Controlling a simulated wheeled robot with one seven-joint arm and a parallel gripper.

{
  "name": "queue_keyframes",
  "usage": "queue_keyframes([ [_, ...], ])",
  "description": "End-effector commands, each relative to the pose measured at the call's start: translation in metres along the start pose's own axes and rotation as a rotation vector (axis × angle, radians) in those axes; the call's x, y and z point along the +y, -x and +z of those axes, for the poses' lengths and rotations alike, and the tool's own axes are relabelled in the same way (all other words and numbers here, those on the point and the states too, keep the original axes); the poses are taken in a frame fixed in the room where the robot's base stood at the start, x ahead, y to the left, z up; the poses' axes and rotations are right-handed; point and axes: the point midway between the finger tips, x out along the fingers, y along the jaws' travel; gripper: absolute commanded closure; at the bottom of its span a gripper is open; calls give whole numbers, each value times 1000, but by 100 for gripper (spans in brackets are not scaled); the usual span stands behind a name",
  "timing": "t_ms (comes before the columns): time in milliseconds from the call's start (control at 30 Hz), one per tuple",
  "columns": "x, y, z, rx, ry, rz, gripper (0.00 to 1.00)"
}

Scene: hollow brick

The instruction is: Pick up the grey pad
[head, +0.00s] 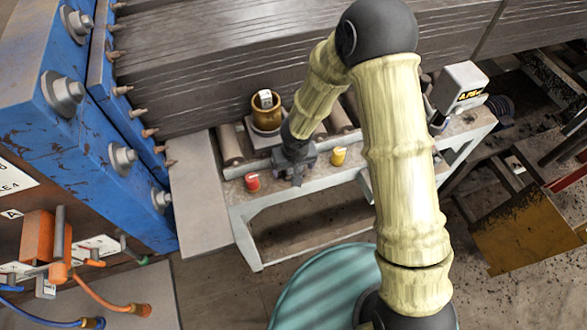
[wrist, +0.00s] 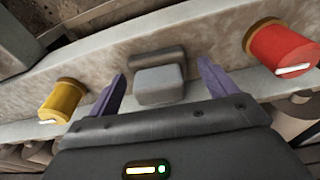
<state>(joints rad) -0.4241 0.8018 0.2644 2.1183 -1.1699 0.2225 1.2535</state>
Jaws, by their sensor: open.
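A small light-grey block, which looks like the grey pad (wrist: 160,86), lies on the pale bench edge in the wrist view. A darker grey bar (wrist: 157,58) sits directly behind it; I cannot tell if the two are joined. My gripper (wrist: 160,74) is open, with one purple finger on each side of the block and visible gaps between. The fingers do not appear to touch it. In the head view my gripper (head: 297,178) points down at the bench's front edge, and the pad is not distinguishable there.
A red spool-like piece (head: 252,181) stands left of my gripper and a yellow one (head: 338,156) right; the wrist view shows them swapped. Rollers (head: 230,146) and a blue machine (head: 110,130) are close by.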

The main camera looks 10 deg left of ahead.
Motion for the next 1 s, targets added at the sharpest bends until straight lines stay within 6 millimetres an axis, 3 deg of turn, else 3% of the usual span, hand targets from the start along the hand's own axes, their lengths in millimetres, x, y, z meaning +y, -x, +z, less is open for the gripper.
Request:
queue_keyframes([
  [67,0,0,0,0,0,0,19],
  [300,0,0,0,0,0,0,64],
  [667,0,7,-2,2,-2,0,64],
  [1000,1,63,-11,6,-5,0,64],
])
